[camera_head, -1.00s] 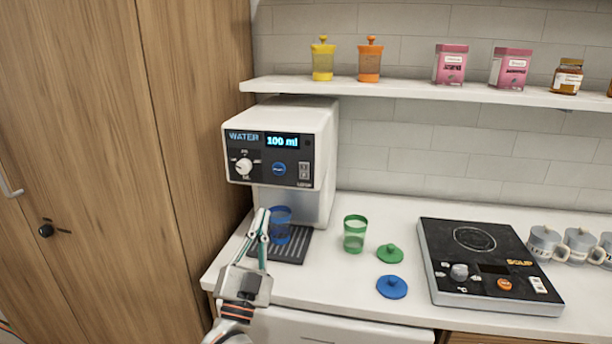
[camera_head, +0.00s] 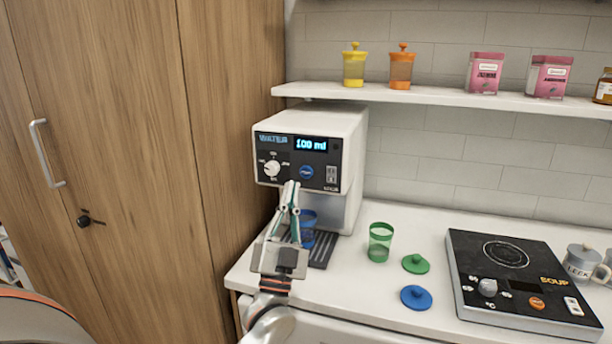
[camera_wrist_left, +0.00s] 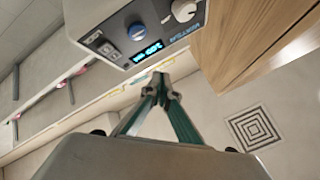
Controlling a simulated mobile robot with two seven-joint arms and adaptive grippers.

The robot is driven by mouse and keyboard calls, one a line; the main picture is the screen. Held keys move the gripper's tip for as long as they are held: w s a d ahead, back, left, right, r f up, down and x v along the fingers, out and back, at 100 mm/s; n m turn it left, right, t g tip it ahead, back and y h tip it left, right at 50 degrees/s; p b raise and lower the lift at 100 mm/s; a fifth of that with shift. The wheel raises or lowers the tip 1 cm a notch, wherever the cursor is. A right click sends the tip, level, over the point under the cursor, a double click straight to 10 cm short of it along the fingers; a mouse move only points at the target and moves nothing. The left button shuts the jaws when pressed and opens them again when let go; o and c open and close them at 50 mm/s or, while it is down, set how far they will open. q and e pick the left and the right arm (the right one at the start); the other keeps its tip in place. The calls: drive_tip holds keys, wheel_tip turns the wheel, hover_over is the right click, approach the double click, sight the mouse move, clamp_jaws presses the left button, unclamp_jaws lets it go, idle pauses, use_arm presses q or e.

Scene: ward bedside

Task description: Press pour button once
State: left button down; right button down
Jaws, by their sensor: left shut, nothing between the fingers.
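The white water dispenser (camera_head: 345,125) stands on the counter at the cabinet side, its display reading "100 ml". Its round blue button (camera_head: 306,172) sits below the display, right of a white knob (camera_head: 272,168). In the left wrist view the blue button (camera_wrist_left: 137,32) and the display (camera_wrist_left: 146,51) also show. A blue cup (camera_head: 308,229) stands on the drip tray (camera_head: 322,254), partly hidden behind my left gripper (camera_head: 291,186). That gripper is shut and empty, its fingertips pointing up in front of the dispenser, below and left of the blue button. My right gripper is out of view.
A green cup (camera_head: 380,242), a green lid (camera_head: 415,264) and a blue lid (camera_head: 416,297) lie right of the dispenser. A black soup hotplate (camera_head: 515,290) is farther right. A shelf (camera_head: 440,96) with jars and boxes runs above. A wooden cabinet (camera_head: 120,150) rises at left.

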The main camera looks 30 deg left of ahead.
sight(306, 172)
use_arm(q)
drive_tip(key=w, duration=0.2)
drive_tip(key=w+a+b, duration=0.1)
drive_tip(key=w, duration=0.3)
drive_tip(key=shift+w+a+b, duration=0.25)
drive_tip(key=shift+a+b, duration=0.05)
drive_tip(key=shift+b, duration=0.05)
idle(0.6)
drive_tip(key=shift+w, duration=0.1)
idle(0.5)
drive_tip(key=shift+w, duration=0.35)
